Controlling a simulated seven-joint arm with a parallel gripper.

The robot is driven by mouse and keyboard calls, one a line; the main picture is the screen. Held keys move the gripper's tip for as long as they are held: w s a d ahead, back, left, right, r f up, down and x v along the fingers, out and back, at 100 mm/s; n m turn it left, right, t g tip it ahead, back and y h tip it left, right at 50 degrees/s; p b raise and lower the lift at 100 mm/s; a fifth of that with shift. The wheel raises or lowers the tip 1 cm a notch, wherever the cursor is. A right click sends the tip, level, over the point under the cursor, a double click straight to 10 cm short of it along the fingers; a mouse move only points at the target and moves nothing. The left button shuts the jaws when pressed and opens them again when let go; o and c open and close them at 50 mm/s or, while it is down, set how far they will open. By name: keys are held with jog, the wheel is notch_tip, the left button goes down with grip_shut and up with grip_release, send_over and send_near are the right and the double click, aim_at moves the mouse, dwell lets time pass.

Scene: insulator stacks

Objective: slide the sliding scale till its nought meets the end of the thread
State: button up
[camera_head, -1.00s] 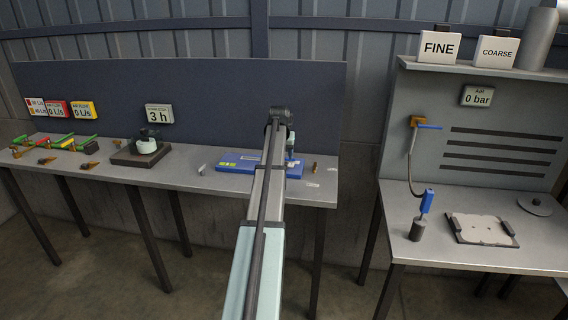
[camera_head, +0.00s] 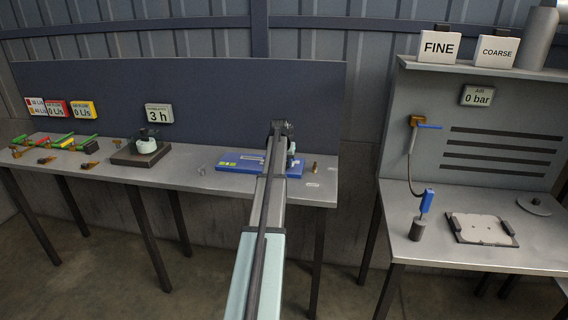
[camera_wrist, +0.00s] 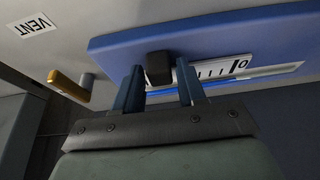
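A blue board (camera_head: 235,168) lies on the left bench, partly hidden by my arm. It fills the top of the wrist view (camera_wrist: 130,45). A white scale (camera_wrist: 213,69) with black ticks and a nought (camera_wrist: 239,66) near its right end sits in a slot there. A black block (camera_wrist: 158,69) stands at the scale's left. A thin bright blue thread (camera_wrist: 162,92) runs below the scale; I cannot make out its end. My gripper (camera_wrist: 160,72) has its two blue fingers apart, one on each side of the block, with small gaps seeming to show.
A brass cylinder (camera_wrist: 68,85) and a VENT label (camera_wrist: 36,24) lie left of the board in the wrist view. A dark pot stand (camera_head: 142,152) and several valves stand farther left on the bench. A separate bench (camera_head: 470,250) stands at right.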

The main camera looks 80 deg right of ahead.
grip_shut()
dwell(0.3)
jog(key=shift+w, duration=0.6)
jog(key=shift+o, duration=1.4)
grip_release()
jog(key=v, duration=1.4)
jog(key=shift+a, duration=0.1)
